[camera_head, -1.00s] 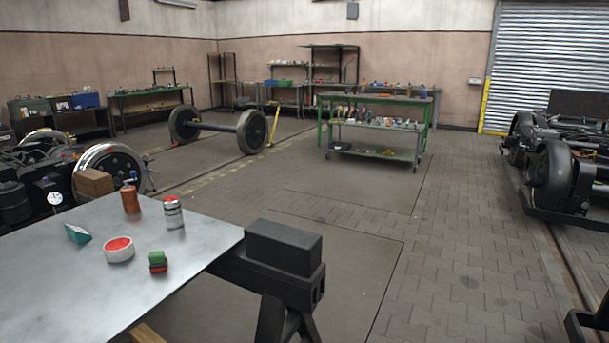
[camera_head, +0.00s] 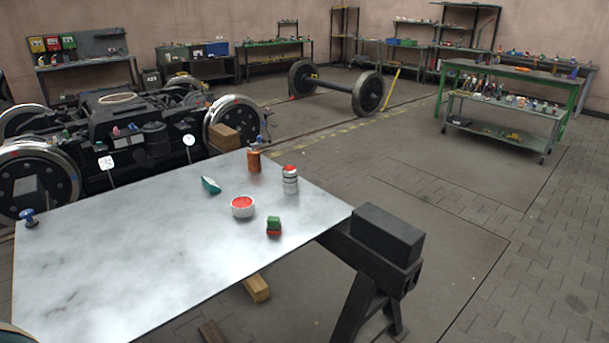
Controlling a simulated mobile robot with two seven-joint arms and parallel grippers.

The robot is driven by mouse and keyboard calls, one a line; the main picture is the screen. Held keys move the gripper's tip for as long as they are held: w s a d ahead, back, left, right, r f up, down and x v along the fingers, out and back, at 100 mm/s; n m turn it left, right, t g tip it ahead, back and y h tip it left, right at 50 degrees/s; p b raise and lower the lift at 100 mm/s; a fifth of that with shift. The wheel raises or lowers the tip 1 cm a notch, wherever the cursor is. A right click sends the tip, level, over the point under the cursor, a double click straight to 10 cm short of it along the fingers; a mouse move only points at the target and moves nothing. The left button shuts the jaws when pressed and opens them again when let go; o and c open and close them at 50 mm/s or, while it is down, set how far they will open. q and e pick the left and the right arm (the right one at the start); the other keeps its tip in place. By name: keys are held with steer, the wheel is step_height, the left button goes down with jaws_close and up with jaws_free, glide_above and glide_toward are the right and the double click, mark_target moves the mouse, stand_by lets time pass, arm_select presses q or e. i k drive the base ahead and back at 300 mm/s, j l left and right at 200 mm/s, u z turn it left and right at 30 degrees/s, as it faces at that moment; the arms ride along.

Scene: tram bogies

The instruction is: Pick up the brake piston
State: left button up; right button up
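The brake piston cannot be told for certain among the small objects on the grey metal tabletop (camera_head: 120,260). An upright silver cylinder with dark bands and a red top (camera_head: 290,180) stands near the table's right corner. A low white ring with a red inside (camera_head: 243,207) sits left of it. A small blue knob-like part on a dark base (camera_head: 28,217) is at the table's far left edge. Neither of my grippers shows in the head view.
The table also holds an orange-brown bottle (camera_head: 254,161), a teal wedge-like item (camera_head: 211,185) and a green and red block (camera_head: 273,227). A black trestle (camera_head: 386,240) supports the right end. A bogie (camera_head: 130,120) stands behind. The floor at right is clear.

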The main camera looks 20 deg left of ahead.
mark_target(289, 173)
steer(key=i+l+z, duration=0.8)
steer(key=i+l, duration=0.3)
steer(key=i, duration=0.75)
steer(key=i+l, duration=0.15)
steer(key=i, duration=0.75)
steer(key=i+u, duration=0.4)
steer(key=i, duration=0.35)
steer(key=i+l+u, duration=0.2)
steer(key=i+u, duration=0.15)
steer(key=i, duration=0.4)
steer(key=i+j+u, duration=0.15)
steer(key=i+u, duration=0.55)
steer(key=u, duration=0.25)
steer(key=i+u, duration=0.45)
steer(key=i+j+u, duration=0.1)
steer(key=i+u, duration=0.2)
steer(key=u, duration=0.15)
steer(key=i+u, duration=0.3)
steer(key=u, duration=0.2)
steer(key=i+l+u, duration=0.1)
steer(key=i+u, duration=0.2)
steer(key=u, duration=0.15)
